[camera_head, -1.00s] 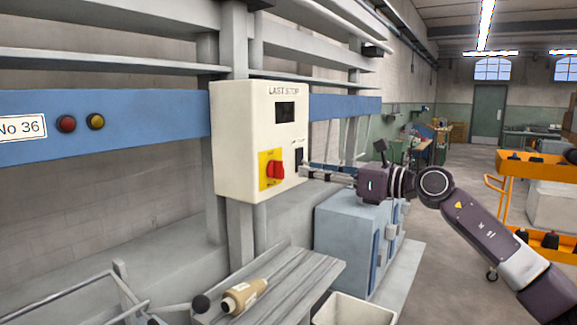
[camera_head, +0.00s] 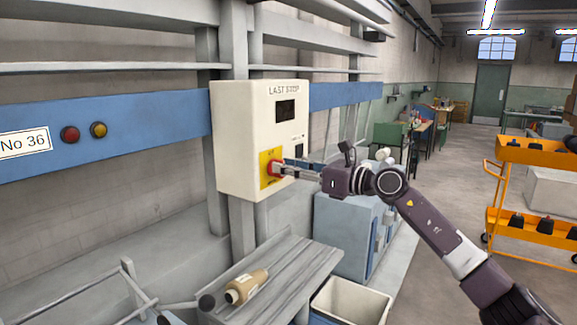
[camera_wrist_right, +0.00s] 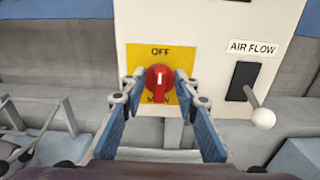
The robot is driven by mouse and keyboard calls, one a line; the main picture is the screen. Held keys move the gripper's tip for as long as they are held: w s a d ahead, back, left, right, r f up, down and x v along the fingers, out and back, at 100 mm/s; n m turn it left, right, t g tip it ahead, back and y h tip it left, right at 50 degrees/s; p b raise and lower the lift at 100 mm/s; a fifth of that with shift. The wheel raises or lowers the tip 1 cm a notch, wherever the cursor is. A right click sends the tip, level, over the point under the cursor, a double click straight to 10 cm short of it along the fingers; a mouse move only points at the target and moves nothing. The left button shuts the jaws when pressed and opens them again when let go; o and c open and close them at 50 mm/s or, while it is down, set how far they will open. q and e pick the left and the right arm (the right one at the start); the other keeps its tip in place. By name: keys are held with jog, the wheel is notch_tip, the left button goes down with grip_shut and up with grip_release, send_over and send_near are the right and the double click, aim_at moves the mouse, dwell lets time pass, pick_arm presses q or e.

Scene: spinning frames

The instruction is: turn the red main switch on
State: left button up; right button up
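The red main switch (camera_head: 275,169) is a round knob on a yellow plate (camera_head: 265,160), low on a cream control box (camera_head: 235,130). In the right wrist view the red switch (camera_wrist_right: 159,84) has an upright grip bar, with a pale mark near its top. "OFF" stands above it on the yellow plate (camera_wrist_right: 135,58); lettering below it is partly hidden. My right gripper (camera_head: 282,168) reaches the knob from the right. In the wrist view its fingers (camera_wrist_right: 160,88) are spread to either side of the knob, with a small gap showing on each side. My left gripper is out of view.
An "AIR FLOW" lever (camera_wrist_right: 245,85) with a pale ball end (camera_wrist_right: 263,118) sits right of the switch. A grey slatted bench (camera_head: 290,280) holding a tan bobbin (camera_head: 245,287) and a pale bin (camera_head: 350,302) are below. An orange trolley (camera_head: 535,155) stands far right.

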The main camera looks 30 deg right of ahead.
grip_shut()
jog(key=m+p, duration=0.3)
jog(key=m, duration=0.3)
jog(key=m+p, duration=0.4)
jog(key=m, duration=0.2)
jog(key=d+f+m+p, duration=0.1)
jog(key=m+p, duration=0.3)
jog(key=m, duration=0.1)
jog(key=shift+w+d+m, duration=0.1)
jog(key=shift+w+m, duration=0.1)
jog(key=shift+m, duration=0.2)
jog(key=shift+f+p, duration=0.1)
jog(key=shift+p, duration=0.25)
dwell(0.3)
jog(key=shift+o, duration=0.6)
grip_release()
